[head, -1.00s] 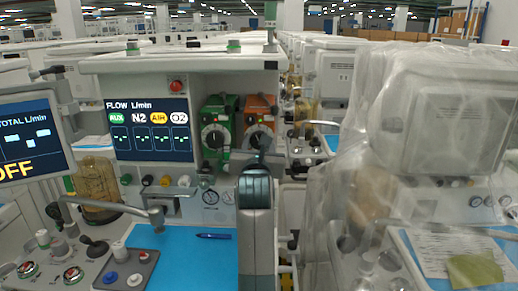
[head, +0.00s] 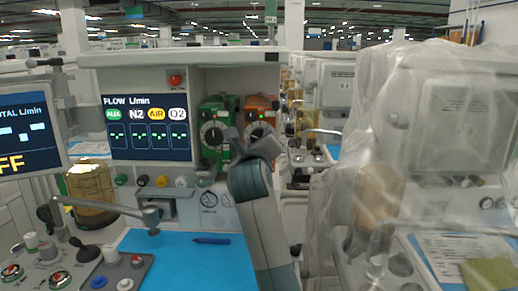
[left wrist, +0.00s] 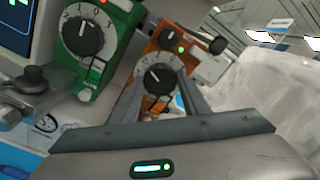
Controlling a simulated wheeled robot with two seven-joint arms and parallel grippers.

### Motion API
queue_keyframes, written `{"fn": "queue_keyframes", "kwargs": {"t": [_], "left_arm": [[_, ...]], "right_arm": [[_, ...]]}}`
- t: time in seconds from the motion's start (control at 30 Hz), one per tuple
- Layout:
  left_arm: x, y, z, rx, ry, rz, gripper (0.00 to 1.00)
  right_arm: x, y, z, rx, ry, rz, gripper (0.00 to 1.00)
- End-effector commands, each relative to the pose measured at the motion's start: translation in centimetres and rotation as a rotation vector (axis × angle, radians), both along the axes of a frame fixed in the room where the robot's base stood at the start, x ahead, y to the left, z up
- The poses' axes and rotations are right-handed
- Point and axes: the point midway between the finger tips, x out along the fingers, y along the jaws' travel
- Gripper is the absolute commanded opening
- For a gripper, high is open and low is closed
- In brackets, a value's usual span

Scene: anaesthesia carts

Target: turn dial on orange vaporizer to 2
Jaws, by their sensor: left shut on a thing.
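The orange vaporizer (head: 262,104) stands in the back of the machine, right of the green vaporizer (head: 212,112). It also shows in the left wrist view (left wrist: 170,40). Its black round dial (left wrist: 158,77) has a white scale ring, with numbers too small to read surely. My left gripper (head: 250,140) is in front of the orange vaporizer and hides part of the dial in the head view. In the left wrist view its two fingers (left wrist: 160,88) lie on either side of the dial, shut on it. My right gripper is not in view.
The flow screen (head: 148,128) is left of the vaporizers. A blue work surface (head: 180,250) with a pen (head: 211,240) lies below. A plastic-covered machine (head: 400,150) stands close on the right. A metal arm (head: 125,208) juts out at the left.

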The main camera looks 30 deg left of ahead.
Motion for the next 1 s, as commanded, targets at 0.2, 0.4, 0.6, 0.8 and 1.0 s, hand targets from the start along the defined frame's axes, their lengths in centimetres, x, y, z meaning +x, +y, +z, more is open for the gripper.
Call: {"fn": "queue_keyframes", "kwargs": {"t": [0.2, 0.4, 0.6, 0.8, 1.0], "left_arm": [[0.0, 0.1, 0.1, -0.051, -0.037, -0.002, 0.19], [0.0, 0.1, 0.1, -0.069, -0.047, -0.002, 0.19], [0.0, 0.1, 0.2, -0.07, -0.047, -0.002, 0.19], [0.0, 0.1, 0.2, -0.069, -0.046, -0.002, 0.56], [0.0, 0.1, 0.1, -0.07, -0.045, -0.002, 0.6]], "right_arm": [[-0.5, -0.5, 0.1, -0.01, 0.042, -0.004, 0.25], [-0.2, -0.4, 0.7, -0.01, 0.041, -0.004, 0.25], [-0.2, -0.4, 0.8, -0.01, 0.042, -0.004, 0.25], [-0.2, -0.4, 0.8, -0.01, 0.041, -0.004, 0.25], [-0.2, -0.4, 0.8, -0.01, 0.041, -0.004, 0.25]]}}
